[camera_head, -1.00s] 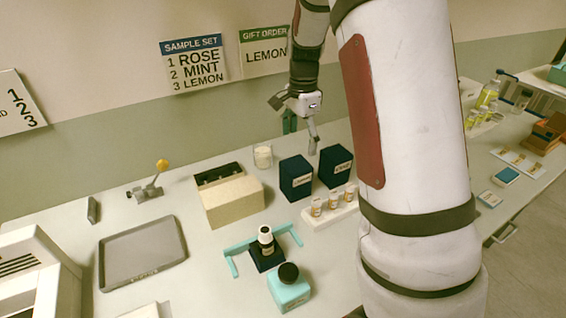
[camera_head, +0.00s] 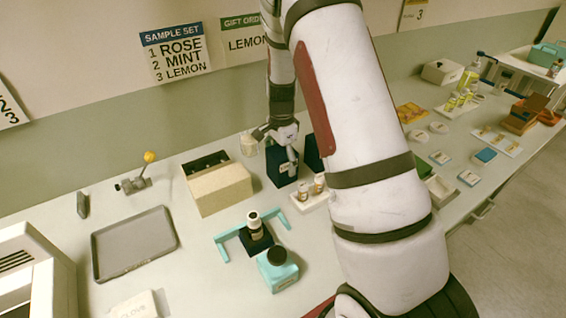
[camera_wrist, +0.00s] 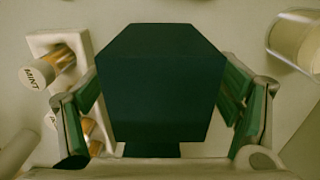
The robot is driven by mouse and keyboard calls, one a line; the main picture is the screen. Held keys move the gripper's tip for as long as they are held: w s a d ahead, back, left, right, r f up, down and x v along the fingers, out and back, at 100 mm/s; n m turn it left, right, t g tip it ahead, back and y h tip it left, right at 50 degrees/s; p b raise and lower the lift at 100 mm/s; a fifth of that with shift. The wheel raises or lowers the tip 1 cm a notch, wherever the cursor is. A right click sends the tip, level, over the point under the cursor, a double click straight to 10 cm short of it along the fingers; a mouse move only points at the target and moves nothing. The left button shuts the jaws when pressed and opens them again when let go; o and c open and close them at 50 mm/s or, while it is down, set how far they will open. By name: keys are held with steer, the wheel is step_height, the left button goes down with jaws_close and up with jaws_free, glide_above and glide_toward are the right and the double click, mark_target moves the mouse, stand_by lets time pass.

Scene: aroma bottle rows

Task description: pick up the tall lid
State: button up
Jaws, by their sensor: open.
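A dark blue box-shaped lid (camera_head: 281,169), which I take to be the tall lid, stands on the table below my gripper (camera_head: 288,153). In the wrist view the lid (camera_wrist: 160,85) looks dark green and fills the middle. My gripper (camera_wrist: 160,118) is open, with one green-padded finger on each side of the lid. I cannot tell whether the pads touch it. A narrower dark part shows at the lid's lower edge. A second dark box (camera_head: 313,153) stands to its right, partly hidden by my arm.
A white rack (camera_head: 309,202) of small bottles stands close in front, a glass jar (camera_head: 249,146) behind. A beige box (camera_head: 219,190) is to the left. A teal bracket (camera_head: 222,251), a dark-based bottle (camera_head: 255,230) and a teal bottle (camera_head: 278,272) stand nearer. A grey tray (camera_head: 135,244) lies left.

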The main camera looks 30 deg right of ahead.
steer(key=shift+f, duration=0.9)
steer(key=c, duration=1.2)
